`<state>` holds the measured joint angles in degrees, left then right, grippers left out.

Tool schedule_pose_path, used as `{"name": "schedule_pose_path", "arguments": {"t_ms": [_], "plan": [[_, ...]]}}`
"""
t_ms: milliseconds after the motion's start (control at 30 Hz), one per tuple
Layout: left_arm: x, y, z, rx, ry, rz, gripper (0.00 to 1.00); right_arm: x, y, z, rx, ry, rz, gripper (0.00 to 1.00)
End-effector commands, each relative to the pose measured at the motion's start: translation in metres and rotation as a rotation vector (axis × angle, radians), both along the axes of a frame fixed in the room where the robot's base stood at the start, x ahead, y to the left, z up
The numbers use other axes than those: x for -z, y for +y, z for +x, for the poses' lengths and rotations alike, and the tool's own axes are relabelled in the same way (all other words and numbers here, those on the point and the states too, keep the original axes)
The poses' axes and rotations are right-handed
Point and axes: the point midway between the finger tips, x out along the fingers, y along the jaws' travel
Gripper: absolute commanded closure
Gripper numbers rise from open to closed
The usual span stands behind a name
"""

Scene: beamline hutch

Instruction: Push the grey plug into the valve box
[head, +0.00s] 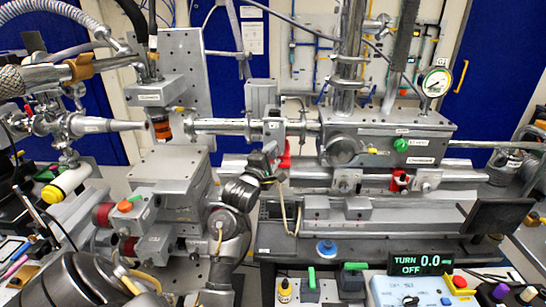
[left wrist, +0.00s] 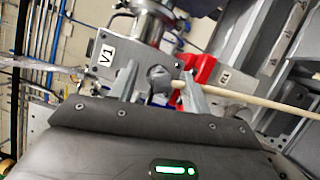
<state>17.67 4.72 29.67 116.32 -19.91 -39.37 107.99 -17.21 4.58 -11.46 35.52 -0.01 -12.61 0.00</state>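The grey plug (left wrist: 159,79) sits between the two fingers of my left gripper (left wrist: 160,85), which looks shut on it. A beige cable (left wrist: 250,104) runs from the plug to the right across one finger. The valve box, a grey block labelled V1 (left wrist: 121,52), is right behind the plug; the plug's front end is hidden, so I cannot tell whether it touches or enters the box. In the head view my left gripper (head: 270,160) is at the small grey box (head: 273,128) on the beam pipe, and the beige cable (head: 284,203) hangs below. My right gripper is not in view.
A red part (left wrist: 201,68) is close beside the box, and a pipe rises behind it. In the head view a large grey chamber with a gauge (head: 436,82) stands to the right, above a rail. A control box (head: 410,288) is at the front edge.

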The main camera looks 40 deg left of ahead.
Motion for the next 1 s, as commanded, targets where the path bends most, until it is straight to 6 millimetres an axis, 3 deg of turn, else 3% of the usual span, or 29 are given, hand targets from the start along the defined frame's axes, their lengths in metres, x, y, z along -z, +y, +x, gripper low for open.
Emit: {"name": "schedule_pose_path", "arguments": {"t_ms": [367, 800, 1000], "plan": [[0.002, -0.002, -0.009, -0.001, 0.000, 0.000, 0.52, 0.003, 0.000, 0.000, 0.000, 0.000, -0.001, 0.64], [0.008, -0.023, -0.087, 0.000, 0.002, 0.004, 0.52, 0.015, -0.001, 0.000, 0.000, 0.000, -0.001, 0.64], [0.008, -0.027, -0.103, 0.000, 0.001, 0.001, 0.52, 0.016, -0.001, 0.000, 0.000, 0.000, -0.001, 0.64]]}}
